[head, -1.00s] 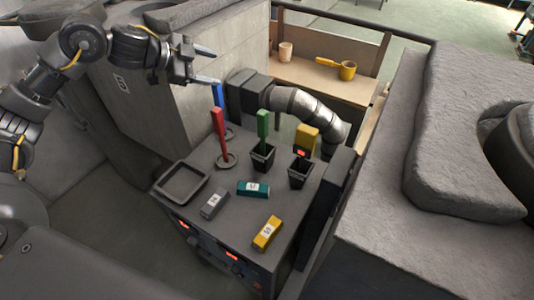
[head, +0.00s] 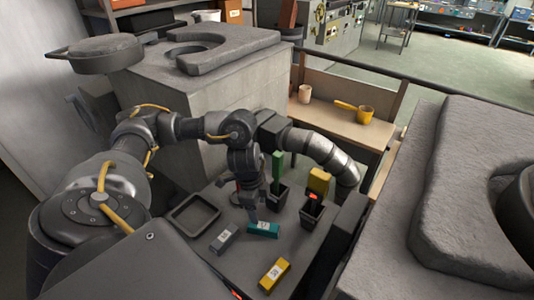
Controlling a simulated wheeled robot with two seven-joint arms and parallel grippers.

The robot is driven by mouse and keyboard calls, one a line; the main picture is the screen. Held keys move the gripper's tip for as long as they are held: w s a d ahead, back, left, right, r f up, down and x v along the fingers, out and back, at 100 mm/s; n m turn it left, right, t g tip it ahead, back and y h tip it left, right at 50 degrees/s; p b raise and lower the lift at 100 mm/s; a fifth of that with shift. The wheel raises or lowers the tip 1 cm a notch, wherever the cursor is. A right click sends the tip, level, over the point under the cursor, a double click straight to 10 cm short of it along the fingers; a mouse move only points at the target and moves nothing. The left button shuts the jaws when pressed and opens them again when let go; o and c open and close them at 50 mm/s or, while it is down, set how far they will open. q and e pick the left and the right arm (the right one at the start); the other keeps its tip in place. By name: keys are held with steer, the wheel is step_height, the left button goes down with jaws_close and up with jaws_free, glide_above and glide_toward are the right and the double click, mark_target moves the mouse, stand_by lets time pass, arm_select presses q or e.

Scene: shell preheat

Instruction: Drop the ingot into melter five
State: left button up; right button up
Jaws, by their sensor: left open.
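Three small ingots lie on the dark bench top: a grey one (head: 224,240), a teal one (head: 263,230) and a yellow one (head: 274,274). Each has a white label too small to read. Two black square cups stand behind them, one below a green upright piece (head: 278,165) and one (head: 312,212) below a yellow block (head: 319,180). No melter number is legible. My left gripper (head: 250,205) is open and empty, pointing down just behind the teal ingot's left end. Its contact with the bench cannot be told. My right gripper is not in view.
A shallow dark tray (head: 194,215) sits at the bench's left. A thick pipe (head: 322,154) curves behind the cups. A wooden shelf (head: 335,121) beyond holds a cup (head: 305,94) and a yellow ladle (head: 364,114). A large grey block (head: 470,180) fills the right.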

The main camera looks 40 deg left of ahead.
arm_select(q)
steer(key=b, duration=0.1)
glide_above(264, 226)
steer(key=shift+s+a+f, duration=0.15)
steer(key=shift+f, duration=0.6)
steer(key=shift+s+a+f, duration=0.1)
steer(key=shift+f, duration=0.7)
steer(key=shift+s+a+f, duration=0.15)
steer(key=shift+f, duration=0.6)
steer(key=f, duration=0.4)
steer(key=shift+w+d+f, duration=0.15)
steer(key=shift+w+f, duration=0.2)
steer(key=shift+f, duration=0.05)
steer(key=shift+c, duration=0.2)
jaws_close()
steer(key=shift+r, duration=0.15)
